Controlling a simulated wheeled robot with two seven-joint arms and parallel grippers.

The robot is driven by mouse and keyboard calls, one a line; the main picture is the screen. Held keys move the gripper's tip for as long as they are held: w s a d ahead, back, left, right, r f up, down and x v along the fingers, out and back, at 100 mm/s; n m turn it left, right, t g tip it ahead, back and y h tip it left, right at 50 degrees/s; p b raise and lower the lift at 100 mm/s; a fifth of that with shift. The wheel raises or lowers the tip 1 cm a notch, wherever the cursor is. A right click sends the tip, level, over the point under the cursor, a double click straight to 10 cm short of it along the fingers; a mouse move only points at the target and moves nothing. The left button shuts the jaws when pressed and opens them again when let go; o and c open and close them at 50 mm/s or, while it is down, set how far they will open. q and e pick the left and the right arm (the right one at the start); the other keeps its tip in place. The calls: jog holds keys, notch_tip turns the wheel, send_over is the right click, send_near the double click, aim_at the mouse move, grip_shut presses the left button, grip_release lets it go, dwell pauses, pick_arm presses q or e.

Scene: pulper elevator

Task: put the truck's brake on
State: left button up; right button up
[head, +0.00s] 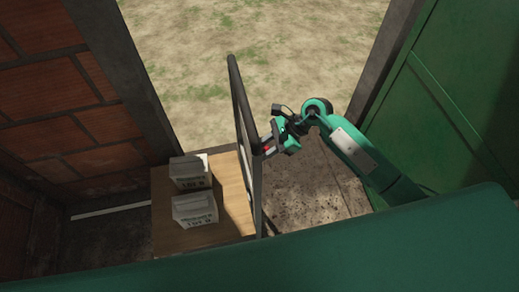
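The truck has a wooden deck (190,240) and a tall dark push handle (240,95), seen nearly edge-on at the deck's right end. My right gripper (266,147) is at the right side of the handle, about halfway down, and appears close to or touching it. A small red spot shows at its fingers. Whether the fingers are closed around the bar is too small to tell. I cannot make out the truck's brake or its wheels. My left gripper is out of view.
Two grey-white labelled blocks (190,172) (195,209) sit on the deck. A brick wall (50,95) is on the left, a green metal panel (440,90) on the right. A doorway between dark posts opens onto dry ground (240,35). Rough floor (315,185) lies right of the handle.

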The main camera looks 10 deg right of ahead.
jog(key=shift+s+a+f, duration=0.1)
jog(key=shift+s+f, duration=0.1)
jog(key=shift+w+r, duration=0.1)
jog(key=shift+w, duration=0.05)
jog(key=shift+w+r+b, duration=0.2)
jog(key=shift+w+r, duration=0.1)
jog(key=shift+w, duration=0.25)
jog(key=shift+w+r+b, duration=0.2)
jog(key=shift+w+r, duration=0.05)
jog(key=shift+w, duration=0.25)
jog(key=shift+c, duration=0.3)
jog(key=shift+w, duration=0.1)
